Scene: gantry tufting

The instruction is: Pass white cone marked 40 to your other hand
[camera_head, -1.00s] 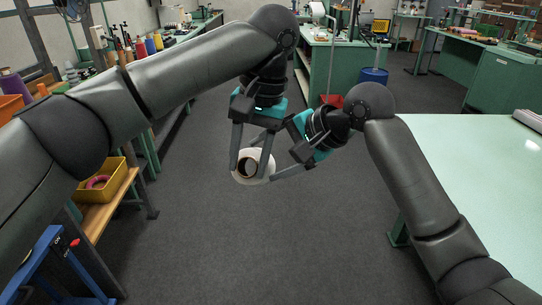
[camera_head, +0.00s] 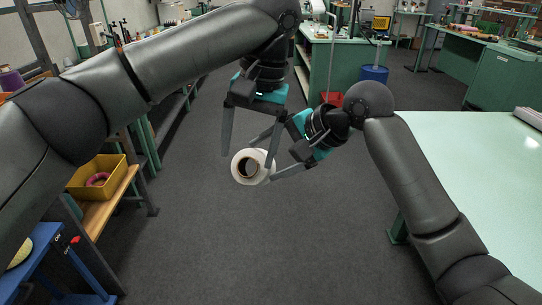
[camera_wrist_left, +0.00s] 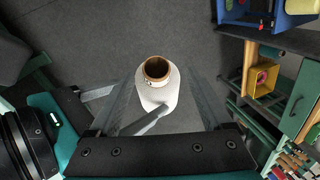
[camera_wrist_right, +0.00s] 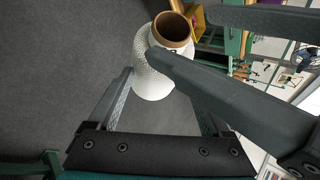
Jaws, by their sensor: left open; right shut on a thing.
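The white cone (camera_head: 259,160) is held in the air over the floor, its open brown end facing me in the head view. My right gripper (camera_head: 272,155) is shut on it from the right. My left gripper (camera_head: 248,155) is open just above, its fingers spread around the cone. In the left wrist view the cone (camera_wrist_left: 158,95) lies between the open left fingers, with a right finger across its lower part. In the right wrist view the cone (camera_wrist_right: 150,80) is partly hidden by a left finger; a dark mark shows near its rim, too small to read.
A pale green table (camera_head: 470,170) stands at the right. A yellow bin (camera_head: 80,185) with a pink ring sits on a wooden shelf at the left. A blue barrel (camera_head: 374,75) and green cabinets stand behind. The grey floor below the grippers is clear.

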